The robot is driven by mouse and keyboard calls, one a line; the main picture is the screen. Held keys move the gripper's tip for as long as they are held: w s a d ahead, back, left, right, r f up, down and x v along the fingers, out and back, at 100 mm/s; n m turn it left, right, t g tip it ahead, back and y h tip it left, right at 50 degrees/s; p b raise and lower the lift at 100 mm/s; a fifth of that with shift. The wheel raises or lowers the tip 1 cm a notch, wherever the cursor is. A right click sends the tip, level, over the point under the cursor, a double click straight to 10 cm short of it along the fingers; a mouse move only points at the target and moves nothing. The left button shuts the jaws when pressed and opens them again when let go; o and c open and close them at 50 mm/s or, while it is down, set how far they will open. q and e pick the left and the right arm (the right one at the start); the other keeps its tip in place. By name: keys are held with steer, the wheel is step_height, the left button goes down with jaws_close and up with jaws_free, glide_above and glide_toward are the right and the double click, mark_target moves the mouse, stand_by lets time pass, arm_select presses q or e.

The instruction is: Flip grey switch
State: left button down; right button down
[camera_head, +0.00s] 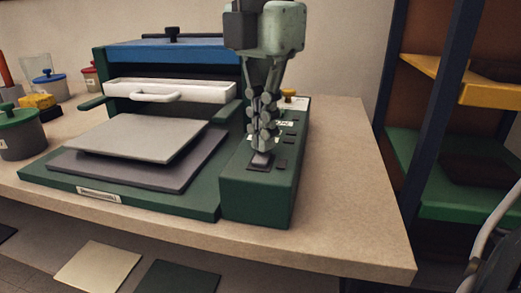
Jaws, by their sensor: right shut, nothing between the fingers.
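The grey switch (261,161) sits at the near end of the top of a dark green control box (253,199), on the right side of a green press-like machine. My right gripper (263,150) points straight down over it. Its fingers are shut with nothing between them, and the tips are at or just above the switch; I cannot tell whether they touch. The fingers hide part of the box top behind the switch. My left gripper is not in view.
The machine has a grey plate (140,138), a white handled drawer (170,91) and a blue top (170,52). Lidded pots (18,138) and a yellow block (38,101) stand at the left. The table (345,190) is bare right of the box; shelves (445,150) stand beyond.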

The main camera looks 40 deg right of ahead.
steer(key=shift+r+p, duration=1.8)
steer(key=shift+r, duration=1.3)
